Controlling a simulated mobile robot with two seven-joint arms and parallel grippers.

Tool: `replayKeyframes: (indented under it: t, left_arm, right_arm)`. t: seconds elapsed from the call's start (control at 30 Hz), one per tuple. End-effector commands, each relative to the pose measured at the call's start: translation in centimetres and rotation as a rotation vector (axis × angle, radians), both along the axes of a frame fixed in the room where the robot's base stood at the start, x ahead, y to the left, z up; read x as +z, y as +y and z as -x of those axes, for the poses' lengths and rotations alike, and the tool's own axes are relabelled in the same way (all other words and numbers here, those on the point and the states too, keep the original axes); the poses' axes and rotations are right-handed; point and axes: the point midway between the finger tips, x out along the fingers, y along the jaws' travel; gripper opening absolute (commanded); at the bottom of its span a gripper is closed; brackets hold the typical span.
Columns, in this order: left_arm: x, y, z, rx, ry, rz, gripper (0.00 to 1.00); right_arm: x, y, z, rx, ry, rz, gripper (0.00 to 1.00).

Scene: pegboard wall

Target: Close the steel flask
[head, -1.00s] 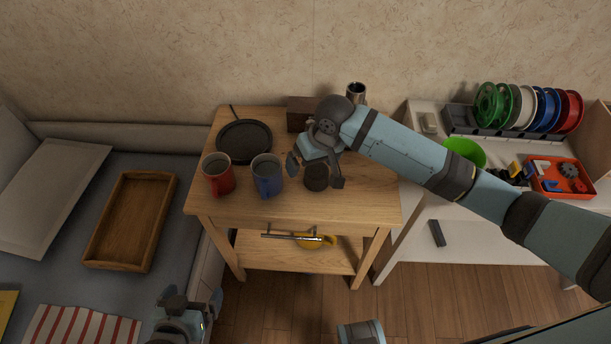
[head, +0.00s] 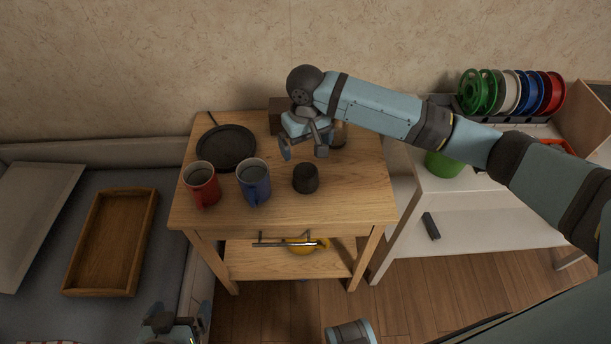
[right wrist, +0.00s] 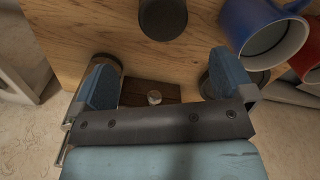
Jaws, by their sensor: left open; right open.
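The steel flask (head: 339,136) stands at the back right of the wooden side table, mostly hidden behind my right arm. In the right wrist view its rim (right wrist: 108,60) shows partly behind one finger. A short black round piece (head: 305,179), which looks like the flask's lid, stands on the table in front of my right gripper; it also shows at the top of the right wrist view (right wrist: 163,17). My right gripper (head: 303,152) is open and empty above the table, behind the black piece. My left gripper (head: 175,324) is low at the left, away from the table.
A red mug (head: 203,185) and a blue mug (head: 254,181) stand left of the black piece. A black pan (head: 227,146) lies behind them. A brown box (head: 278,110) is at the back. The table's front right is clear. A green bowl (head: 443,164) is on the white unit.

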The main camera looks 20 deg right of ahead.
Motion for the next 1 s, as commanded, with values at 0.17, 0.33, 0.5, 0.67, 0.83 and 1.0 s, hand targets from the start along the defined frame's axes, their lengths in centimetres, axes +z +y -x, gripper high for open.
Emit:
replayKeyframes:
  t: [0.17, 0.33, 0.5, 0.67, 0.83, 1.0]
  left_arm:
    - [-0.7, 0.1, 0.0, -0.004, -0.002, -0.006, 1.0]
    - [-0.5, 0.2, 0.0, -0.009, -0.011, -0.012, 1.0]
    - [-0.4, 0.2, 0.0, -0.011, -0.011, -0.013, 1.0]
    - [-0.4, 0.2, 0.0, -0.01, -0.011, -0.012, 1.0]
    - [-0.6, 0.1, 0.0, -0.009, -0.01, -0.01, 1.0]
    - [-1.1, 0.0, 0.0, -0.01, -0.013, -0.011, 1.0]
  right_arm:
    - [-3.9, 0.0, 0.1, 0.0, 0.002, 0.0, 1.0]
    - [-5.8, 0.0, 0.1, 0.001, 0.001, 0.0, 1.0]
    - [-6.2, 0.0, 0.1, 0.001, -0.001, -0.001, 1.0]
    - [-6.1, 0.1, 0.1, 0.001, 0.0, -0.001, 1.0]
    - [-6.8, 0.1, 0.2, 0.001, 0.001, 0.0, 1.0]
    - [-9.2, 0.4, 0.7, 0.001, 0.002, 0.001, 1.0]
